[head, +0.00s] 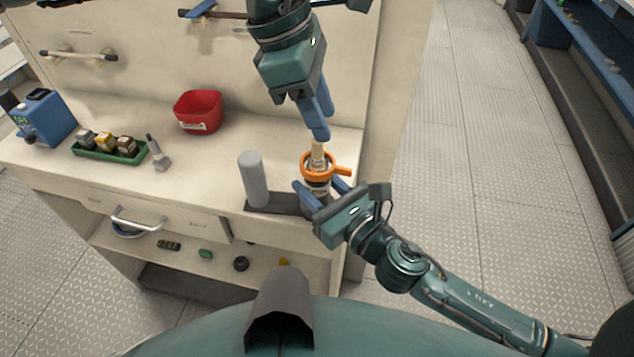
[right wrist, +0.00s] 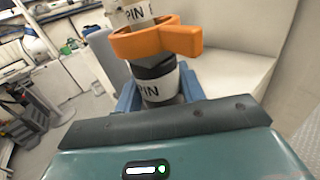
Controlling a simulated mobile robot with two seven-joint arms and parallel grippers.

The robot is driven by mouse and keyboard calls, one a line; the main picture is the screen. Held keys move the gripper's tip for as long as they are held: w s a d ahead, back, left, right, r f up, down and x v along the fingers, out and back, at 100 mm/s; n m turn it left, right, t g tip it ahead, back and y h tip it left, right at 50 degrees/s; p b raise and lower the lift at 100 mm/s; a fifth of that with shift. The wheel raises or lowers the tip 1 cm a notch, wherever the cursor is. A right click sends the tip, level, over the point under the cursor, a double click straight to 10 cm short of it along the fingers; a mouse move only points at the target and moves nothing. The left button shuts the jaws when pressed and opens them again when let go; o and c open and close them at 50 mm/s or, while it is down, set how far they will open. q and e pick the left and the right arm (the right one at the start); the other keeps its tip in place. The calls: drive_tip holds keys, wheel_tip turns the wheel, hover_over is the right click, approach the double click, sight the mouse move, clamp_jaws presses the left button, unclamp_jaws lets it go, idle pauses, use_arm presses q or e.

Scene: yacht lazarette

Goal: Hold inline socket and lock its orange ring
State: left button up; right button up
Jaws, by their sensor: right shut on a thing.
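The inline socket (head: 317,187) stands upright, a dark body with a white band lettered "PIN" in the right wrist view (right wrist: 160,88). My right gripper (head: 322,190) is shut on it, one blue finger on each side. The orange ring (head: 306,170) sits around the top of the socket, its tab sticking out to the right; it is also large in the right wrist view (right wrist: 150,42). A cream lettered plug (head: 318,153) rises through the ring. My left gripper (head: 319,134) points down just above the plug. Its fingertips overlap in the view, so their gap is hidden.
A grey cylinder (head: 253,180) stands on a dark base (head: 268,203) just left of the socket. A red bin (head: 198,111), a green tray (head: 105,152) of small parts and a blue device (head: 45,117) lie farther left. The bench's right edge is close.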

idle(0.3)
use_arm(q)
drive_tip(key=shift+c, duration=0.6)
drive_tip(key=shift+m, duration=0.3)
drive_tip(key=shift+c, duration=0.8)
drive_tip(key=m, duration=0.2)
drive_tip(key=shift+d+f+m+y, duration=0.15)
drive_tip(key=shift+d+m+y, duration=0.15)
drive_tip(key=shift+d+m, duration=0.1)
drive_tip(key=shift+c, duration=1.4)
drive_tip(key=m, duration=0.2)
drive_tip(key=d+m+t, duration=0.1)
drive_tip(key=m, duration=0.2)
drive_tip(key=shift+d+y, duration=0.15)
drive_tip(key=shift+y, duration=0.25)
clamp_jaws()
drive_tip(key=d+m+t, duration=0.1)
drive_tip(key=m, duration=0.3)
drive_tip(key=d+m+t, duration=0.1)
drive_tip(key=m, duration=0.3)
drive_tip(key=w+r+m+t+y, duration=0.1)
drive_tip(key=m, duration=0.2)
drive_tip(key=shift+d+m, duration=0.4)
